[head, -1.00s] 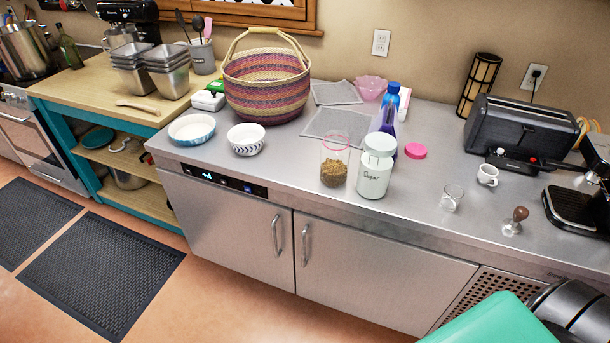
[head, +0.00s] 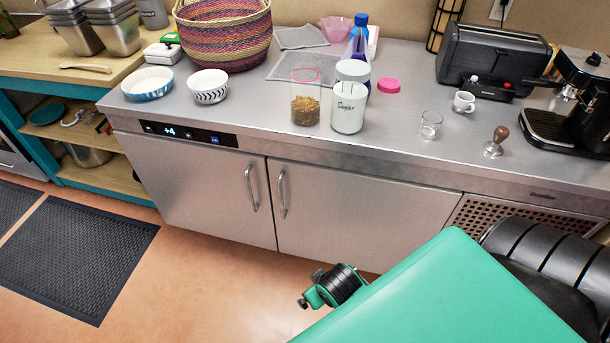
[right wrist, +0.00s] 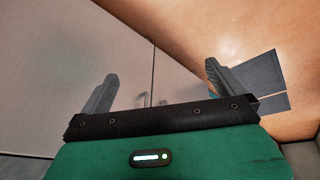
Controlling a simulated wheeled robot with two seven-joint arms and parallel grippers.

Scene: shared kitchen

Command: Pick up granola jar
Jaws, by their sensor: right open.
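The granola jar (head: 306,103) is a clear jar with a pink rim, about half full of brown granola. It stands upright on the steel counter near its front edge, just left of the white sugar jar (head: 349,97). A pink lid (head: 388,86) lies on the counter right of the sugar jar. My right gripper (right wrist: 160,82) shows in the right wrist view with its two fingers spread and nothing between them. It faces the cabinet doors and floor, away from the jar. The gripper on my green arm in the head view is not clearly visible. My left gripper is out of view.
A patterned bowl (head: 208,86), a blue dish (head: 148,84) and a woven basket (head: 222,35) stand left of the jar. A blue bottle (head: 359,48) stands behind the sugar jar. A glass (head: 430,125), a cup (head: 464,102) and a tamper (head: 496,142) are to the right.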

